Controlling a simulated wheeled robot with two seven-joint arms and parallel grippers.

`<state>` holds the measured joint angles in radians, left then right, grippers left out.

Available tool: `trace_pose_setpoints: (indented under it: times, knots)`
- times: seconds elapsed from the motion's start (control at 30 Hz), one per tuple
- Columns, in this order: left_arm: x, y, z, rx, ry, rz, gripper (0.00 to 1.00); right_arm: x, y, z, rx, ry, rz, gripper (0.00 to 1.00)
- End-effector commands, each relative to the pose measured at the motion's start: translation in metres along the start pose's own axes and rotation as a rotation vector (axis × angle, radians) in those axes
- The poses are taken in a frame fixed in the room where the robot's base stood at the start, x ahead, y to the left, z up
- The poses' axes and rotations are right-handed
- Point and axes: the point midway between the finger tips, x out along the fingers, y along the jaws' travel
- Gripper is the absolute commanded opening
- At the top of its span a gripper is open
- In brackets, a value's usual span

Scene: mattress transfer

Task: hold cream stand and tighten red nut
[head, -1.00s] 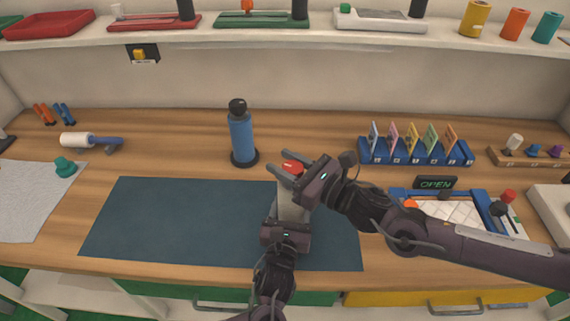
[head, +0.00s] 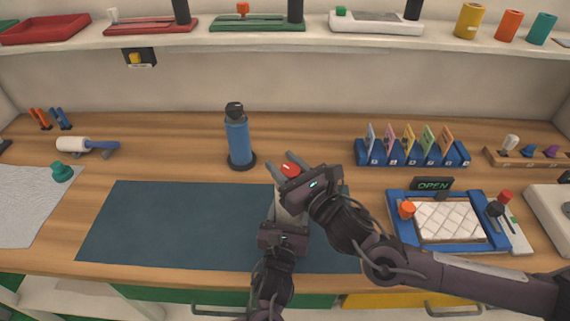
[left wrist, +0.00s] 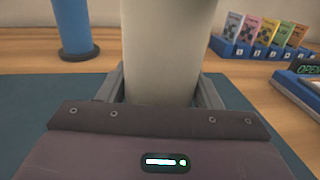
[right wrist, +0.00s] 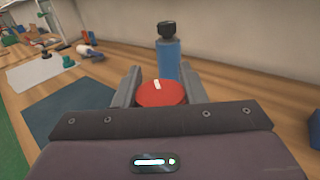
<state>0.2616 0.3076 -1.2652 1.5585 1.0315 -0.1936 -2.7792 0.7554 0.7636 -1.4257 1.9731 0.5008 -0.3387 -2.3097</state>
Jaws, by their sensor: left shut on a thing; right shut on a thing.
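The cream stand (left wrist: 168,50) stands upright between the fingers of my left gripper (left wrist: 168,88) in the left wrist view. That gripper is shut on it, low on the stand. In the head view most of the stand (head: 290,205) is hidden by my grippers. The red nut (right wrist: 161,93) is round with a white mark on top. It sits at the top of the stand, between the fingers of my right gripper (right wrist: 165,85), which is shut on it. The nut also shows in the head view (head: 290,170), just beyond the right gripper.
A blue mat (head: 160,225) lies under the work. A blue bottle (head: 238,140) stands close behind the stand. A blue card rack (head: 410,155) and a blue-framed tray (head: 396,230) with an OPEN sign (head: 433,184) are at right. The left half of the mat is clear.

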Motion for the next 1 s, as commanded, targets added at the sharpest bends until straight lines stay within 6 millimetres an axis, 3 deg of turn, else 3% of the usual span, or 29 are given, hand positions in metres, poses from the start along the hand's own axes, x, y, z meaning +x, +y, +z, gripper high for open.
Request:
trace_pose_setpoints:
  times: [0.07, 0.1, 0.27, 0.67, 1.0]
  knots:
    - [-0.001, -0.005, 0.003, -0.001, -0.008, -0.01, 0.04, 0.001, -0.003, 0.001, -0.004, -0.002, -0.006, 0.15]
    - [-0.001, -0.005, 0.003, -0.001, -0.008, -0.01, 0.04, 0.001, -0.003, 0.001, -0.004, -0.002, -0.006, 0.39]
    - [-0.001, -0.003, 0.003, -0.002, -0.008, -0.007, 0.04, 0.001, -0.002, 0.001, -0.003, -0.001, -0.003, 0.59]
    - [0.001, -0.001, 0.004, -0.002, -0.009, -0.002, 0.04, -0.009, -0.001, -0.001, 0.0, 0.002, -0.001, 0.59]
    - [0.001, -0.001, 0.003, -0.003, -0.008, -0.001, 0.04, -0.078, -0.002, -0.002, 0.0, 0.005, -0.003, 0.59]
